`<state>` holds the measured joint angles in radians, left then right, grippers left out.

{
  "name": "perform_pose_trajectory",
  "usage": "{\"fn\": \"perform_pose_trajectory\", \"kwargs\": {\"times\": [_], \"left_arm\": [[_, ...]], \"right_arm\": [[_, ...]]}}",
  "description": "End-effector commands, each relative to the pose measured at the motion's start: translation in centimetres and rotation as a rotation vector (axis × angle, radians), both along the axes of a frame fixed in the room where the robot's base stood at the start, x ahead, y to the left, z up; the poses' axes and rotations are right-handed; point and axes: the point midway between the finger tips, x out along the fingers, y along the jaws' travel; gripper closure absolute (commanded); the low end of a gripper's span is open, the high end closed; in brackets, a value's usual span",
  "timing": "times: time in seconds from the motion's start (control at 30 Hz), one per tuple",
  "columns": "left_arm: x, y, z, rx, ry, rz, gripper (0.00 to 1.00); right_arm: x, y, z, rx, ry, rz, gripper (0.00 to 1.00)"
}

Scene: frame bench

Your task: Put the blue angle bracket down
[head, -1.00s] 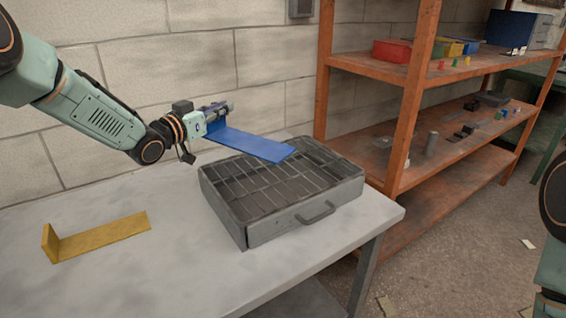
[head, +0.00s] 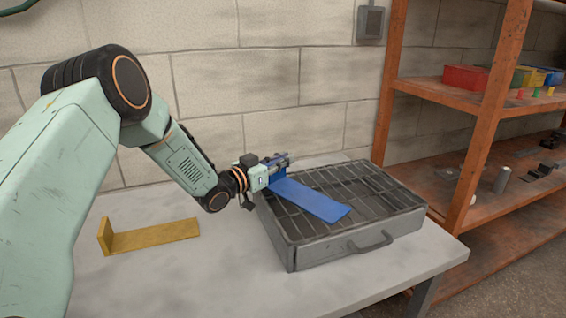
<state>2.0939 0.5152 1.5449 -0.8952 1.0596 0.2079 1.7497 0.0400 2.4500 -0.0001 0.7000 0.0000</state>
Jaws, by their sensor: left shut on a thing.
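The blue angle bracket (head: 312,199) is a flat blue strip with a short upright end, seen over the grey case. My left gripper (head: 277,165) is shut on its upright end at the left. The long arm of the bracket points right and toward the front. I cannot tell whether its underside touches the case or hangs just above it. My right gripper is not in the head view.
The grey compartment case (head: 336,251) with a front handle stands on the pale table (head: 180,285). A yellow angle bracket (head: 158,237) lies at the left. Clear table surrounds it. An orange shelf (head: 440,92) with bins stands at the right.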

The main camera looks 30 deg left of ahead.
Motion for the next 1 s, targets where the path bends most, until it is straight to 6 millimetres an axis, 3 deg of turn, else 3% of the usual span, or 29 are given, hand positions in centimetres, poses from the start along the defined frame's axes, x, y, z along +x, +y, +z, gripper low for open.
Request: {"fn": "perform_pose_trajectory", "kwargs": {"times": [0.27, 0.3, 0.53, 0.87, 1.0], "left_arm": [[0.2, 0.0, 0.0, -0.001, -0.002, 0.0, 1.0], [0.2, 0.0, -0.1, 0.001, 0.0, 0.0, 0.86], [0.2, 0.0, 0.0, 0.0, 0.0, 0.0, 0.66], [0.2, 0.0, 0.2, 0.0, 0.0, 0.0, 0.66], [-1.1, 0.6, 0.2, -0.003, 0.002, 0.003, 0.66]], "right_arm": [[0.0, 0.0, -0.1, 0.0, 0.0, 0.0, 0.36], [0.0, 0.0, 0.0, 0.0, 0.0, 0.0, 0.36], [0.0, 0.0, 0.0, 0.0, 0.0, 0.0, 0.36], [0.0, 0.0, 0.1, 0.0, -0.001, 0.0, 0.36], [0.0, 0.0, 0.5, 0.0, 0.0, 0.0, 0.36]]}}
